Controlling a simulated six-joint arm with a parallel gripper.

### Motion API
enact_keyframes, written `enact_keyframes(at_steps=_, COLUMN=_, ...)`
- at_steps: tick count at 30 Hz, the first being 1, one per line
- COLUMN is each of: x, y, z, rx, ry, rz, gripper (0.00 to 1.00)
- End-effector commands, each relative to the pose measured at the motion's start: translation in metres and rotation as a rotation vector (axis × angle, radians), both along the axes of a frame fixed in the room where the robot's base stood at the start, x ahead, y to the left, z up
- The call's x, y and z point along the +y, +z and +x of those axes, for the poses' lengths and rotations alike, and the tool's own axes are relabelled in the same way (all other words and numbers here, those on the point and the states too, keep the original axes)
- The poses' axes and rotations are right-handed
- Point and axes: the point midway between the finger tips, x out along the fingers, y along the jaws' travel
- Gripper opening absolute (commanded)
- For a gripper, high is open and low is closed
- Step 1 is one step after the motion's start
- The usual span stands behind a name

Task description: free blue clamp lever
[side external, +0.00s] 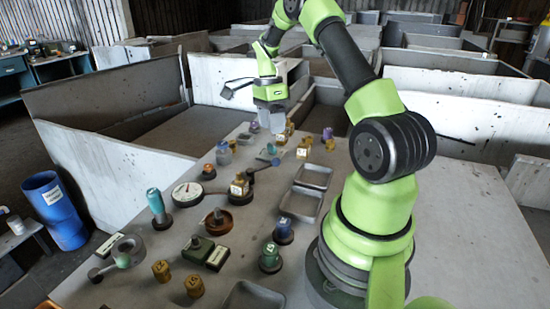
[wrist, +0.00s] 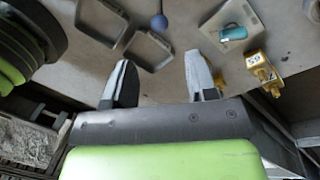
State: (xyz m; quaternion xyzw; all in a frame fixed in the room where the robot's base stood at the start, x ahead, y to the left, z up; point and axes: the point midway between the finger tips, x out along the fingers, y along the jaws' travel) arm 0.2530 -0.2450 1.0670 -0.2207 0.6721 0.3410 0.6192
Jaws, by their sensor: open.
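A lever with a blue ball knob (side external: 276,162) lies near the middle of the table, its thin arm running left to a dark pivot. In the wrist view the blue ball (wrist: 159,22) and part of its rod show at the top, ahead of my fingers; the pivot is out of that view. My gripper (wrist: 162,80) is open, with nothing between its two fingers. In the side external view my gripper (side external: 271,124) hangs over the far part of the table, beyond the lever and apart from it.
Shallow grey trays (side external: 313,177) (wrist: 150,50) lie right of the lever. A teal cylinder on a pale plate (wrist: 233,33) and yellow numbered blocks (wrist: 262,70) stand close to my fingers. A dial gauge (side external: 187,193) and several jars and knobs crowd the left. The table's right side is clear.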

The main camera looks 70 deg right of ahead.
Motion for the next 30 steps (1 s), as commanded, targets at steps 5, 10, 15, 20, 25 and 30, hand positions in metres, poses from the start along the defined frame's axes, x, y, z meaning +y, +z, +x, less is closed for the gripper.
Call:
enact_keyframes(at_steps=5, x=0.003, y=-0.017, z=-0.003, rx=0.010, ry=0.000, rz=0.010, gripper=0.52)
enact_keyframes(at_steps=10, x=0.008, y=-0.049, z=-0.008, rx=0.011, ry=-0.002, rz=0.011, gripper=0.52)
enact_keyframes(at_steps=15, x=0.011, y=-0.077, z=-0.012, rx=0.008, ry=-0.003, rz=0.008, gripper=0.52)
enact_keyframes(at_steps=20, x=0.013, y=-0.093, z=-0.014, rx=0.007, ry=-0.003, rz=0.007, gripper=0.52)
enact_keyframes(at_steps=25, x=0.013, y=-0.097, z=-0.014, rx=0.005, ry=-0.004, rz=0.005, gripper=0.52)
enact_keyframes(at_steps=30, x=0.013, y=-0.096, z=-0.014, rx=0.005, ry=-0.003, rz=0.005, gripper=0.52)
